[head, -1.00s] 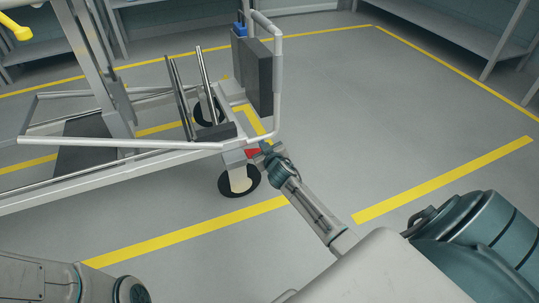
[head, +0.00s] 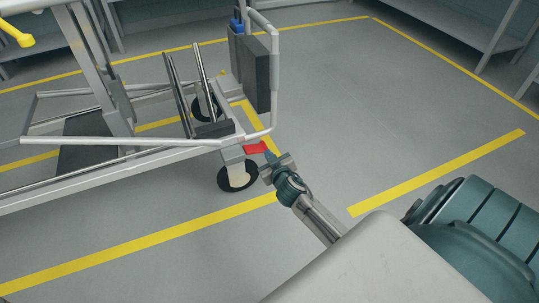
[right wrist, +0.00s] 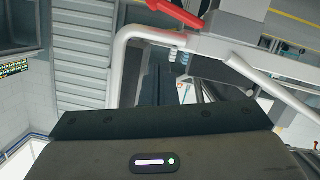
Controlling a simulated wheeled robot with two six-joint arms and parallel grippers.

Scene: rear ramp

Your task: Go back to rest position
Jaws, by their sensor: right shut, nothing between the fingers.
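My right gripper (head: 268,157) is shut and empty in the head view. It is beside the red pedal (head: 255,148) at the corner of the wheeled frame, close to the caster wheel (head: 238,177). A small gap seems to show between them, but I cannot tell for sure whether they touch. In the right wrist view the red pedal (right wrist: 178,12) is at the top, partly cut off. The dark gripper body fills the bottom there, and its fingertips are hidden. My left gripper is not in view.
The white tube frame (head: 120,142) with an upright rail (head: 276,80) and a dark panel (head: 255,75) stands left of my right arm. Yellow lines (head: 440,170) mark the grey floor. Open floor lies to the right. Shelves (head: 460,35) stand at the back right.

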